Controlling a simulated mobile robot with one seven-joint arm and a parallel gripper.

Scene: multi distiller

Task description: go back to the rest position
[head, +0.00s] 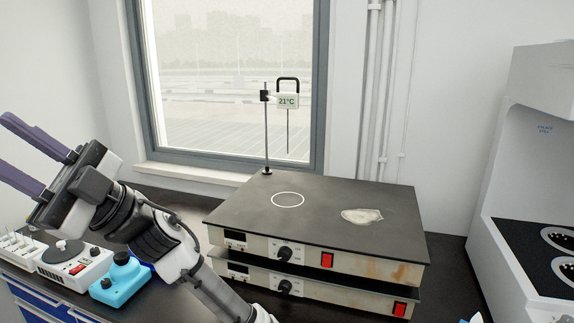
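My gripper (22,158) is at the left of the head view, raised above the bench and pointing up and to the left. Its two dark purple fingers are spread wide apart, with nothing between them. My arm reaches to it from the bottom middle of the picture and hides part of the bench behind it.
Two stacked hotplates (300,208) stand at the middle right. A stand holds a 21°C thermometer (287,100) behind them. A white device with a knob (75,265) and a blue device (120,278) sit below my gripper. A white cabinet (530,150) stands at the right.

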